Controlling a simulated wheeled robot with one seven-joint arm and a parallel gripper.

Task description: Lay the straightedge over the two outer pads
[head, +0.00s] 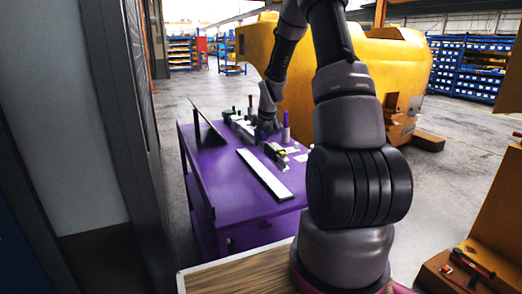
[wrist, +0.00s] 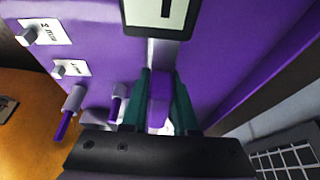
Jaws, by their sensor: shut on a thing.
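My gripper (wrist: 160,92) shows in the wrist view with two dark green fingers shut on a purple piece (wrist: 159,100). A grey part continues beyond this piece; I cannot tell whether the two are one object. In the head view my gripper is small and partly lost among items at the table's far end. A long pale bar (head: 264,175), possibly the straightedge, lies on the purple table (head: 225,190), apart from my gripper. Small grey blocks, possibly pads, sit on white labels (wrist: 45,31) (wrist: 71,68) in the wrist view. The outer pads cannot be told apart.
A dark panel (head: 207,122) stands tilted at the table's left. A purple upright item (head: 286,134) stands at the far right. Purple-tipped grey pieces (wrist: 70,108) lie left of my fingers. A dark-framed white plate (wrist: 160,14) is ahead. The table's near left is clear.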

